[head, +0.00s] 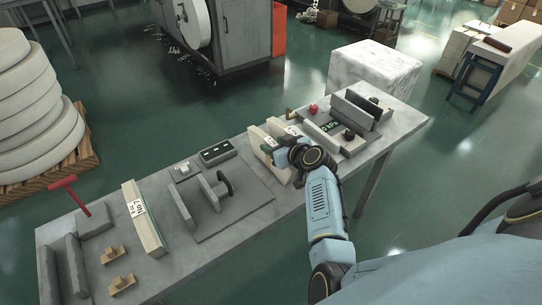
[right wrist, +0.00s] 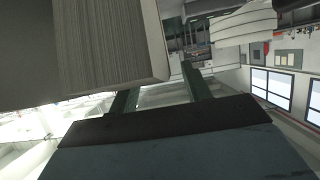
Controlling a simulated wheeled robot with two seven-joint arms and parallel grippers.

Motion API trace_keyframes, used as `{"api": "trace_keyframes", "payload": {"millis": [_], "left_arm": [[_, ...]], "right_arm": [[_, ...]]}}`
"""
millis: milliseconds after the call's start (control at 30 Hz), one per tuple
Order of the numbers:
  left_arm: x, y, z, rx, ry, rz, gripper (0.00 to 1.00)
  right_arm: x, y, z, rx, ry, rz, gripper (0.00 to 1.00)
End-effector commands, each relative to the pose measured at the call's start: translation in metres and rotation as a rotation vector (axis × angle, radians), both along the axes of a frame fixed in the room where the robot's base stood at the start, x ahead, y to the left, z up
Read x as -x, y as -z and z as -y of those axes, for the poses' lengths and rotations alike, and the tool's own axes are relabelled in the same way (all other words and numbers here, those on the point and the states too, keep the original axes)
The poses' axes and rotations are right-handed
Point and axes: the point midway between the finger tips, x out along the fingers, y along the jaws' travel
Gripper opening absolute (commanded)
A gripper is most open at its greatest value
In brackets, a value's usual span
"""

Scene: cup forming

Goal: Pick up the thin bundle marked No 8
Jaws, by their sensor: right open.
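Two pale upright bundles stand close together near the middle of the table in the head view, a left one (head: 258,148) and a right one (head: 276,128). Both carry white labels, too small to read, so I cannot tell which is No 8. My right gripper (head: 288,155) is at their near end, partly hiding them. In the right wrist view a bundle with fine layered sheet edges (right wrist: 110,45) fills the upper left, close to the fingers. The right gripper (right wrist: 160,85) is open there, with nothing visibly held between its fingers. My left gripper is not in view.
A thicker labelled bundle (head: 144,220) stands farther left on the grey table (head: 225,235). A dark forming fixture (head: 215,188) and a small black panel (head: 218,152) lie between. Right of the gripper are grey plates (head: 355,112), a red knob (head: 313,108) and a display (head: 329,125).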

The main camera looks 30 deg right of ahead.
Motion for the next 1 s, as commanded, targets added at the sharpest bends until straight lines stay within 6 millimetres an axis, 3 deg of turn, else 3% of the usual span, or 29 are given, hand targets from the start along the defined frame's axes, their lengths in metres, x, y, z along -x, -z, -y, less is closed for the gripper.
{"api": "trace_keyframes", "payload": {"millis": [100, 467, 1000], "left_arm": [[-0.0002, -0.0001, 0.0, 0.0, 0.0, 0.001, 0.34], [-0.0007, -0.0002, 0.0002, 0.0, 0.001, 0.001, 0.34], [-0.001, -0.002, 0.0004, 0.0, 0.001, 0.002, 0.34]], "right_arm": [[0.0001, -0.0003, 0.0001, 0.0, 0.0, 0.0, 0.48], [0.0003, -0.0005, 0.0002, 0.0, 0.0, 0.0, 0.01], [-0.0004, -0.0089, 0.0012, 0.004, 0.002, 0.005, 0.0]]}}
